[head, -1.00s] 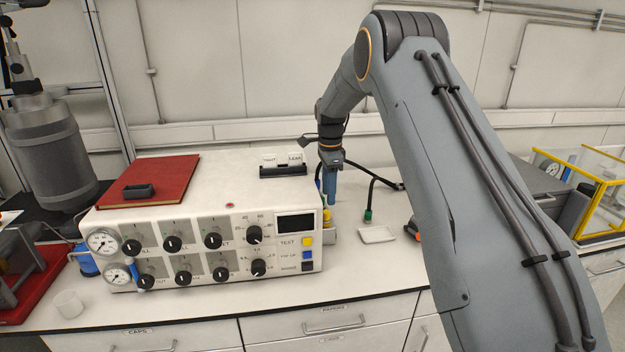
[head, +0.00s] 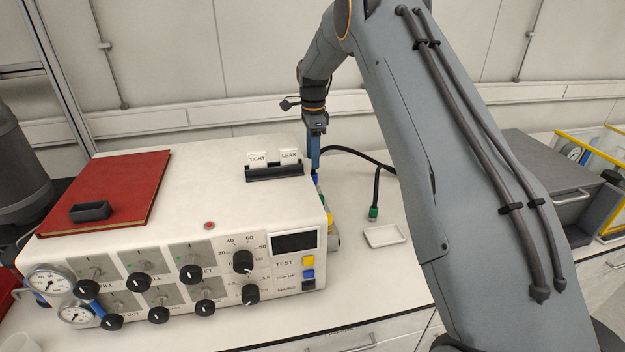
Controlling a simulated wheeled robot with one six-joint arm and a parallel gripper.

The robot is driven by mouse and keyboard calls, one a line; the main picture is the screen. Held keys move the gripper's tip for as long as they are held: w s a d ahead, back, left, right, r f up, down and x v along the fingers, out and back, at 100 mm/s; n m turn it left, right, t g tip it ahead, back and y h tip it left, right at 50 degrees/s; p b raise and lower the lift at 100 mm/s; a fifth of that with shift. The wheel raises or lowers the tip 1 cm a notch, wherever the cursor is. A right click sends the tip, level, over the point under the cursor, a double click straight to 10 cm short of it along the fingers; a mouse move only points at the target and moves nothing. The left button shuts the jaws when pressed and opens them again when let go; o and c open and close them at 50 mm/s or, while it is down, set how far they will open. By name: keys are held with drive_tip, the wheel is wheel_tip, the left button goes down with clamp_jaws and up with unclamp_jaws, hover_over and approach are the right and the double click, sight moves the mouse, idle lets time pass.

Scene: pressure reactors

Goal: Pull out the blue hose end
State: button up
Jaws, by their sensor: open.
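My gripper (head: 314,152) points down beside the right side of the white console (head: 225,170), with long blue fingers. It is open. A small blue piece (head: 315,180), likely the blue hose end, shows just below the fingertips at the console's right side. The console's edge and the fingers hide most of it, and I cannot tell if the fingers are around it or touch it. A yellow fitting (head: 330,218) sits lower on that side. A black hose with a green end (head: 374,213) hangs to the right, apart from my gripper.
A white dish (head: 384,236) lies on the bench right of the console. A red book (head: 108,190) and a black holder with TIGHT and LEAK cards (head: 274,172) rest on the console top. My arm covers the right middle. A grey box (head: 560,170) stands beyond it.

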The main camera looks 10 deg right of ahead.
sight(313, 173)
drive_tip(key=shift+f, duration=0.15)
wheel_tip(313, 173, down, 7)
drive_tip(key=shift+r+b, duration=0.1)
drive_tip(key=shift+b, duration=0.9)
drive_tip(key=shift+f+b, duration=0.5)
drive_tip(key=shift+f, duration=0.5)
drive_tip(key=shift+b, duration=0.35)
clamp_jaws()
drive_tip(key=shift+r, duration=0.15)
drive_tip(key=shift+r+p, duration=0.6)
drive_tip(key=shift+r, duration=2.3)
